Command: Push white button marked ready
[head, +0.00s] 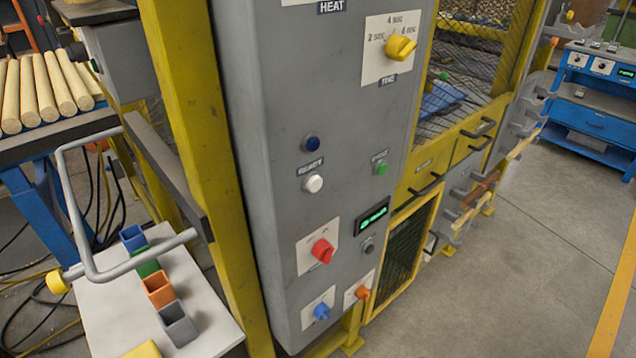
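The white button (313,183) is a round knob on the front of a tall grey control cabinet (275,90). A small dark label (311,167) sits just above it; its lettering is small and looks like "READY". A dark blue button (311,143) is above that label. A green button (381,168) with its own small label is to the right. Nothing covers the white button. Neither of my grippers shows in the head view.
Lower on the cabinet are a red knob (322,250), a lit green display (372,218), and blue and orange knobs. A yellow post (195,120) and a grey bent bar (85,225) stand to the left. Open floor (530,270) lies to the right.

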